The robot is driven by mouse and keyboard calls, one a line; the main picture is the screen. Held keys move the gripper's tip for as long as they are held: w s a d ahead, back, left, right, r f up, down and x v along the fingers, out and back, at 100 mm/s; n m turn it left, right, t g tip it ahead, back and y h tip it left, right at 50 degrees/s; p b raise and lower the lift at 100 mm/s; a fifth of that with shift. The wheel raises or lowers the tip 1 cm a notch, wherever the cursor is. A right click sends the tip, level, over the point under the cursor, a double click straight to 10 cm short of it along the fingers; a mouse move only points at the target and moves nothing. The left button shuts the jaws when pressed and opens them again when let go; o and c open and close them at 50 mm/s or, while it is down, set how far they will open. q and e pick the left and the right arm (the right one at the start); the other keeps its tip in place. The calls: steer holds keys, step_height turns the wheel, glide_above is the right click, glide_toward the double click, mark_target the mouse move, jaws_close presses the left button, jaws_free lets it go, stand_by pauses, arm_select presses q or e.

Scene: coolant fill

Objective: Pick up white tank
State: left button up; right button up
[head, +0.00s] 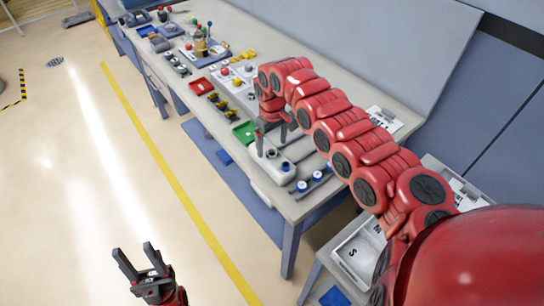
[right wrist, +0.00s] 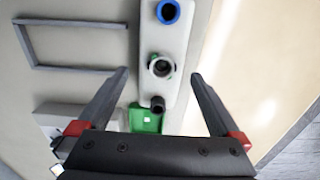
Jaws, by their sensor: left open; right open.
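The white tank (head: 268,169) lies on the workbench near its front edge in the head view. In the right wrist view the white tank (right wrist: 174,38) runs down the upper middle, with a blue-ringed opening, a round grey-rimmed neck and a dark knob along its top. My right gripper (head: 272,136) is above the tank, pointing down. In the right wrist view its fingers (right wrist: 159,75) are spread to either side of the tank, and I cannot tell whether they touch it. My left gripper (head: 140,262) is open and empty, over the floor away from the bench.
The workbench (head: 345,92) holds a green tray (head: 243,131), a red tray (head: 202,86) and several small parts. Blue-capped items (head: 309,184) sit just right of the tank. A grey frame (right wrist: 70,60) lies beside the tank. The floor left of the bench is clear.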

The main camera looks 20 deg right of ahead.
mark_target(272, 155)
steer(key=shift+f, duration=0.55)
steer(key=shift+s+f+p, duration=0.1)
steer(key=shift+f+p, duration=0.15)
steer(key=shift+p, duration=0.1)
step_height(272, 155, down, 5)
steer(key=shift+s+a+r+p, duration=0.1)
steer(key=shift+s+r+p, duration=0.1)
steer(key=shift+p, duration=0.9)
steer(key=shift+w+f, duration=0.1)
steer(key=c, duration=1.5)
steer(key=shift+r, duration=0.2)
